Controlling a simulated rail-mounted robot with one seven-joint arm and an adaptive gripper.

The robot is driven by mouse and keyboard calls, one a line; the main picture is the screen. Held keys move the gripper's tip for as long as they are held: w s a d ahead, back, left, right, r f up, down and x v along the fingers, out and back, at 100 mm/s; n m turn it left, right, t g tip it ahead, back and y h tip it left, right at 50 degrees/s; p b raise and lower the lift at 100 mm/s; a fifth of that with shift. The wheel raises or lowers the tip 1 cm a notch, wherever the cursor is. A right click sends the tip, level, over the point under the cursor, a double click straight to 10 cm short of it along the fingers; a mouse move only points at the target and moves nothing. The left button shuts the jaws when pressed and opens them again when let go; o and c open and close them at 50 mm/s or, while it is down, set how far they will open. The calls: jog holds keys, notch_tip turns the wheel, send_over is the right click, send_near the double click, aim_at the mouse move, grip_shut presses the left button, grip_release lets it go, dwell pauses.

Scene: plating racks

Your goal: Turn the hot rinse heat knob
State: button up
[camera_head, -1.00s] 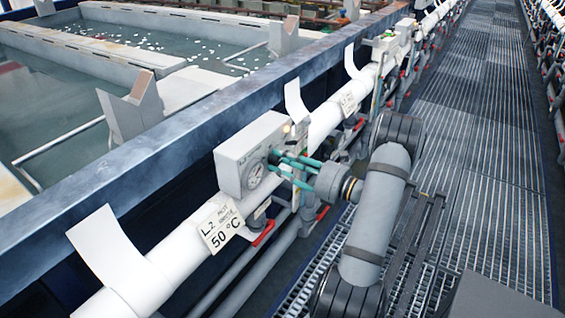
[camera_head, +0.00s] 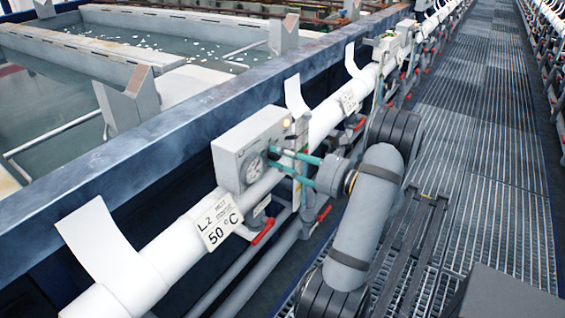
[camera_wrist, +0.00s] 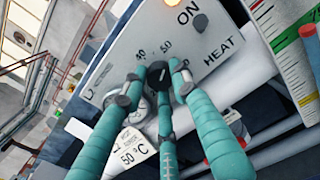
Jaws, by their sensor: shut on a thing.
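A light grey control box (camera_head: 232,165) is mounted on the white pipe, with a round gauge on its front. In the wrist view its face (camera_wrist: 118,66) carries "ON", "HEAT", scale numbers and a lit orange lamp (camera_wrist: 183,3). The black heat knob (camera_wrist: 158,72) sits below the numbers. My gripper (camera_wrist: 160,77) has teal fingers closed around the knob, with fingertips at the panel. In the head view my gripper (camera_head: 272,159) reaches the box from the right, and the knob is mostly hidden there. A tag (camera_head: 217,222) reading "L.2" and "50 °C" hangs beside the box; its middle line is hard to read.
A red-handled valve (camera_head: 263,231) sits below the box. The white pipe (camera_head: 150,262) runs along the tank's blue-grey edge (camera_head: 165,140). A colored scale (camera_wrist: 304,45) stands right of the box. The grated walkway (camera_head: 465,150) at right is mostly clear.

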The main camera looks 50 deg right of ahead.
jog(key=shift+n+b, duration=0.3)
jog(key=shift+n, duration=0.2)
jog(key=o, duration=1.1)
jog(key=shift+o, duration=0.2)
jog(key=shift+s, duration=0.15)
jog(key=s, duration=1.1)
jog(key=shift+s+d, duration=0.3)
jog(key=shift+s, duration=0.1)
jog(key=shift+w, duration=0.15)
jog(key=w, duration=1.1)
jog(key=shift+w+a, duration=0.35)
jog(key=shift+m+p, duration=0.3)
jog(key=shift+p, duration=0.05)
